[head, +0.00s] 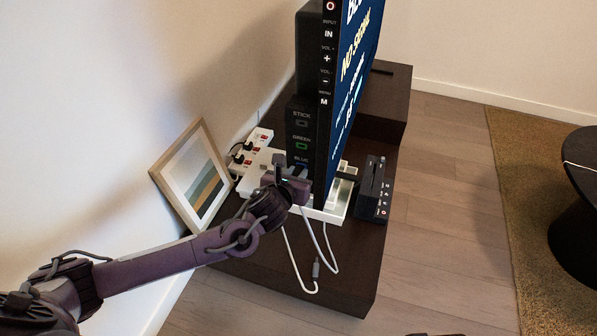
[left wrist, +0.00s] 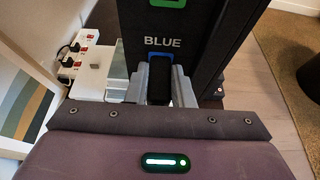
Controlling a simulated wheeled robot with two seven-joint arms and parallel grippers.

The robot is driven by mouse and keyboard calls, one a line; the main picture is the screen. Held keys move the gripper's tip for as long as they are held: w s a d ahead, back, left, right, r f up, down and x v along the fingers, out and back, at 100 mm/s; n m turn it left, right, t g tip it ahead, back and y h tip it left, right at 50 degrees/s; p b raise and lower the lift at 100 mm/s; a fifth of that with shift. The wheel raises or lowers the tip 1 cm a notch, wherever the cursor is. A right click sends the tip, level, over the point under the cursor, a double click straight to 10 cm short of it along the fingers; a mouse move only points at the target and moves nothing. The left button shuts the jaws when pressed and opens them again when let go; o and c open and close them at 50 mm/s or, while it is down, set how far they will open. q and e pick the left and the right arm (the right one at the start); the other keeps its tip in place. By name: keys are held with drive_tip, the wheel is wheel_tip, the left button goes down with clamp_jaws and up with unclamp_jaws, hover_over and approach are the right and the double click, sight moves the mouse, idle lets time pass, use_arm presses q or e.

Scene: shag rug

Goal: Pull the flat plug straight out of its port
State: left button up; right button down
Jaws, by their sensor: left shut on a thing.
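My left gripper (head: 299,177) is at the side edge of the TV (head: 345,100), in front of the blue-rimmed port (left wrist: 166,56) labelled BLUE. In the left wrist view, the two grey fingers of the left gripper (left wrist: 160,88) are shut on the dark flat plug (left wrist: 159,92), one finger on each side. The plug's far end meets the blue rim; how deep it sits in the port is hidden. In the head view the gripper covers the plug.
A green port (head: 301,145) and a STICK port (head: 301,122) sit above. A white power strip (head: 262,140), a picture frame (head: 196,176) and a black box (head: 372,190) stand nearby on the dark cabinet (head: 340,275). A loose cable end (head: 316,268) lies in front.

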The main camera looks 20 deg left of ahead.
use_arm(q)
drive_tip(key=shift+s, duration=0.15)
drive_tip(key=shift+s+f+p, duration=0.2)
drive_tip(key=shift+s+p, duration=0.7)
drive_tip(key=shift+s, duration=1.4)
drive_tip(key=shift+s, duration=0.1)
drive_tip(key=s+p, duration=0.1)
drive_tip(key=s, duration=0.1)
drive_tip(key=s+p, duration=0.1)
drive_tip(key=shift+s+a+f, duration=0.15)
drive_tip(key=shift+s+f, duration=0.05)
drive_tip(key=shift+s, duration=0.2)
